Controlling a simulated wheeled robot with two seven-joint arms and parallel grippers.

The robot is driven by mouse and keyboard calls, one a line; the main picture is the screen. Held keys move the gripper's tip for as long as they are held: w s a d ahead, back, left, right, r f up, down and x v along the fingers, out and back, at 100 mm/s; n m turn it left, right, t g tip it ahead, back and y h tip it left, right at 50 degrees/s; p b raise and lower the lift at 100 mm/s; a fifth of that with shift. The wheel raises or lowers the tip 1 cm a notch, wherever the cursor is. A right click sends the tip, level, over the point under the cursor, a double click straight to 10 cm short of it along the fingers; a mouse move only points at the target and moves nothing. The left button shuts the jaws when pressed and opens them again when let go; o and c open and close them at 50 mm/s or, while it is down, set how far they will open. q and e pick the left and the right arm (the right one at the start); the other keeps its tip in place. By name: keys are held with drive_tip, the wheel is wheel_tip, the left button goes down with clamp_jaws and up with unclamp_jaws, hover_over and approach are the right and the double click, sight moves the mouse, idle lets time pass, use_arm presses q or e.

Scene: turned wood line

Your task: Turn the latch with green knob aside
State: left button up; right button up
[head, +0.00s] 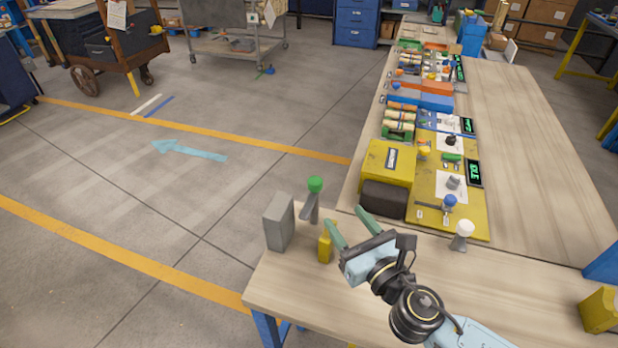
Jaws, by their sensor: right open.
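The latch has a round green knob (315,184) on top of a grey lever (309,208) that leans slightly. It stands at the left end of the near table, just right of a grey upright block (279,224). A small yellow block (325,246) stands in front of it. My right gripper (345,216) is open, its two green fingers pointing up and left toward the latch. It is to the right of the knob, apparently apart from it, and the near finger overlaps the yellow block in the picture. My left gripper is not in view.
A white-knobbed piece (464,230) stands to the right on the near table. Behind is a yellow station (425,200) with a blue knob (450,201), and a row of similar stations runs back. A yellow block (600,310) sits at far right. The table's right part is mostly bare.

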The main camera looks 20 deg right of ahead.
sight(318, 186)
drive_tip(key=w+a, duration=0.1)
drive_tip(key=w, duration=0.3)
drive_tip(key=w+f, duration=0.1)
drive_tip(key=w, duration=0.4)
drive_tip(key=w+a, duration=0.1)
drive_tip(key=w, duration=0.4)
drive_tip(key=shift+w+a+f+p, duration=0.1)
drive_tip(key=shift+a+f+p, duration=0.05)
drive_tip(key=shift+a+p, duration=0.2)
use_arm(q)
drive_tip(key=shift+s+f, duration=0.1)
use_arm(e)
drive_tip(key=shift+d, duration=0.1)
clamp_jaws()
